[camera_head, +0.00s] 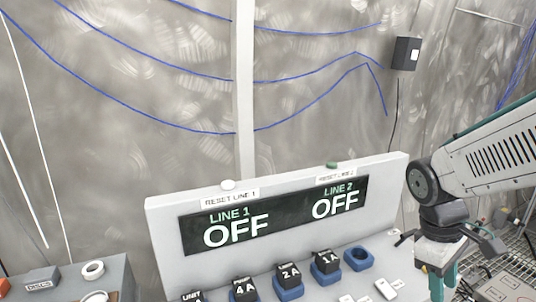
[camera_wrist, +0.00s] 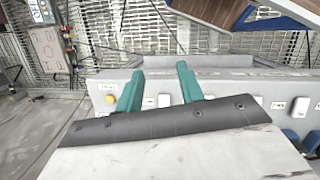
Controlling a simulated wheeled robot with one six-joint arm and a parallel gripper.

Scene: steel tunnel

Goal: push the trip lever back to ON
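My gripper (camera_head: 443,286) hangs at the right end of the console, with its fingertips near the bottom edge of the head view. In the wrist view my gripper (camera_wrist: 160,69) shows two teal fingers set apart with nothing between them. Beyond them is a light grey panel with white switch-like blocks (camera_wrist: 300,107) and a yellow button (camera_wrist: 111,99). I cannot tell which part is the trip lever. The display board (camera_head: 276,214) reads OFF for LINE 1 and OFF for LINE 2.
Black fuse blocks (camera_head: 289,272) sit in blue sockets along the console, and one blue socket (camera_head: 358,259) is empty. A white button (camera_head: 227,185) and a green button (camera_head: 332,165) top the board. A grey box (camera_head: 92,270) stands at the left.

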